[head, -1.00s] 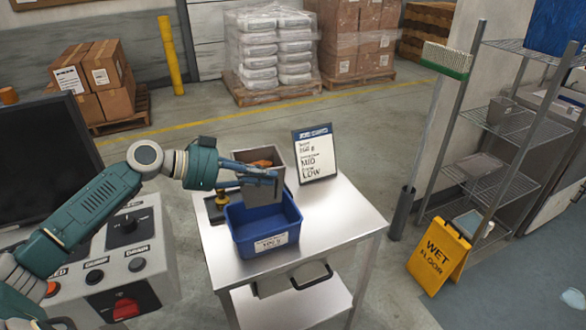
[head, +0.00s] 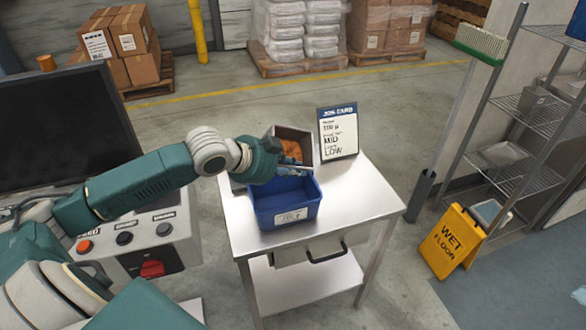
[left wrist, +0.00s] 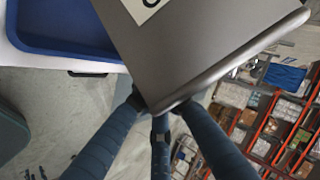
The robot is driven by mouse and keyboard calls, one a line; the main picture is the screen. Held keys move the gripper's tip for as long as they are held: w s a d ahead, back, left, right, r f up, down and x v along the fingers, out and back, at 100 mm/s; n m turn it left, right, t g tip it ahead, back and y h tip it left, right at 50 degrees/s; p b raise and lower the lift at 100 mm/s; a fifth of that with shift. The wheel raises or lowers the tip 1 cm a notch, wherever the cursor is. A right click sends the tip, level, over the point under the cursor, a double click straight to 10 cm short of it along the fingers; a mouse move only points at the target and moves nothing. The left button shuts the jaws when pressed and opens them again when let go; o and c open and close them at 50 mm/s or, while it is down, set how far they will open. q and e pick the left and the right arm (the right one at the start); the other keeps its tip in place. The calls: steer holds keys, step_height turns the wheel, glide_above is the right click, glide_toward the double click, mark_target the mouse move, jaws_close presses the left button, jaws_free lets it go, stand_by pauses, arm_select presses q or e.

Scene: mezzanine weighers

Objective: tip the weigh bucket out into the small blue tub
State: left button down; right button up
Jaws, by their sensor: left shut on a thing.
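The weigh bucket (head: 277,132), a grey metal box with orange-brown contents (head: 291,149), is at the back edge of the small blue tub (head: 262,217). Its open mouth faces the head camera and it looks tilted. My left gripper (head: 302,168) is shut on the bucket's wall, above the tub; the fingertips are partly hidden. In the left wrist view the fingers meet the edge of the bucket (left wrist: 200,45), which has a white label, and the tub (left wrist: 62,42) shows at upper left. The visible tub inside looks bare blue. My right gripper is out of view.
The tub stands on a steel table (head: 355,205) with a job card (head: 338,133) at the back. A control box (head: 150,240) and a dark monitor (head: 65,120) are at left. A wet floor sign (head: 452,240) and wire shelves (head: 520,165) are at right.

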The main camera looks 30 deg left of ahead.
arm_select(q)
step_height(320, 180, down, 6)
steer(key=a+m+t+y+b, duration=0.2)
steer(key=m+y+b, duration=0.3)
steer(key=y, duration=0.2)
steer(key=shift+w+a+r+m+y+b, duration=0.2)
steer(key=shift+w+m+y+b, duration=0.1)
steer(key=shift+y+b, duration=0.1)
stand_by(1.0)
